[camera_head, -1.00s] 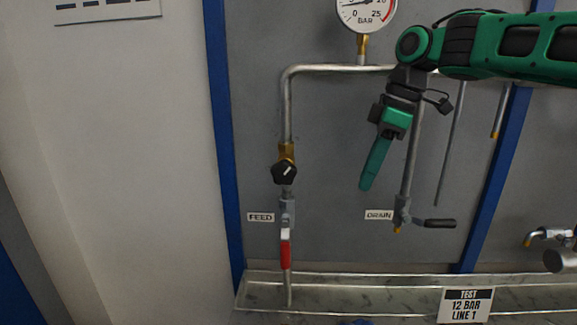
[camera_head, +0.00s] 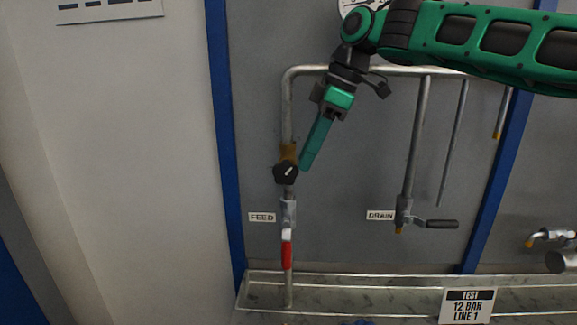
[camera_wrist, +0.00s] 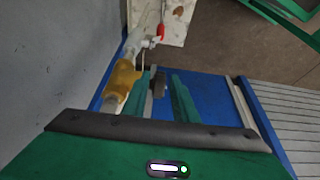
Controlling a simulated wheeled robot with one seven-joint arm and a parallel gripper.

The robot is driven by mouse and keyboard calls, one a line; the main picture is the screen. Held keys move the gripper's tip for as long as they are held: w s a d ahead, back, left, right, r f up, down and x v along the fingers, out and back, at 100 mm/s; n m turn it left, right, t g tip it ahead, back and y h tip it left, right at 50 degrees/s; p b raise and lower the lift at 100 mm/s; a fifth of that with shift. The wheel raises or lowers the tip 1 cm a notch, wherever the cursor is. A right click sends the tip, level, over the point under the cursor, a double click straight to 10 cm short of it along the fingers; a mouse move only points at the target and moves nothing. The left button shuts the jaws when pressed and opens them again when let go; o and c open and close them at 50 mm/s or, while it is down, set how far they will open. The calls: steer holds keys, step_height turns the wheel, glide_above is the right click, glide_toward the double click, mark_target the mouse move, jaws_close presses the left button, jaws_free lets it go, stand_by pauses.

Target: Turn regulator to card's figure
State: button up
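The regulator is a brass body with a black knob (camera_head: 286,172) bearing a white pointer mark, on the feed pipe. In the wrist view the brass body (camera_wrist: 123,80) is left of the fingers and the dark knob (camera_wrist: 158,83) shows between them. My gripper (camera_head: 304,166) is just right of the knob in the head view; the wrist view shows its green fingers (camera_wrist: 162,82) apart. I cannot tell whether they touch the knob. The card (camera_head: 466,307) reads "TEST 12 BAR LINE 1". The pressure gauge (camera_head: 349,6) is mostly cut off and covered by my arm.
Below the regulator is a feed valve with a red handle (camera_head: 287,252). The drain valve's dark lever (camera_head: 435,224) is to the right. A metal tray (camera_head: 370,289) runs along the bottom. A silver pipe (camera_head: 310,70) passes behind my arm.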

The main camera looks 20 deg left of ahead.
mark_target(288, 160)
steer(key=a, duration=0.1)
steer(key=s+a, duration=0.1)
steer(key=a, duration=0.1)
steer(key=shift+a, duration=0.2)
steer(key=shift+a+f, duration=0.15)
steer(key=shift+a, duration=0.15)
steer(key=shift+x, duration=1.3)
jaws_close()
steer(key=shift+w+d, duration=0.1)
